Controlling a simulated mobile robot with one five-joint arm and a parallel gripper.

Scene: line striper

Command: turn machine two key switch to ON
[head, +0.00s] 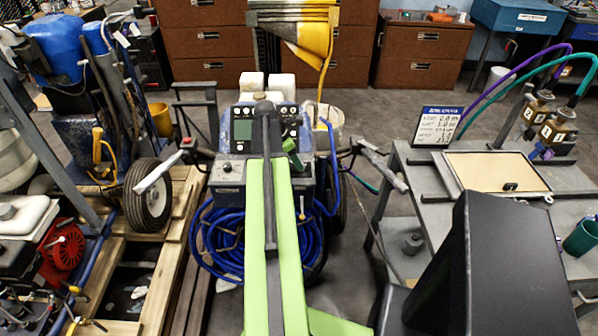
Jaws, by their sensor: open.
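A line striper (230,173) stands upright in the middle of the head view, with a grey-green screen and several round knobs on its upper panel. A lower grey control box (228,170) carries small dark controls. I cannot tell which of them is the key switch, or its position. No machine number is readable on this striper. My green and dark grey arm reaches forward over its right half and covers part of the panel. My gripper's jaws cannot be made out, as the arm's far end hides them.
Blue hose (220,240) hangs coiled below the striper. Another machine with a black wheel (148,195) stands left on wooden pallets. A grey bench (480,200) at right holds a price sign (437,127) and brass valves (550,128). Brown drawer cabinets (423,50) line the back.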

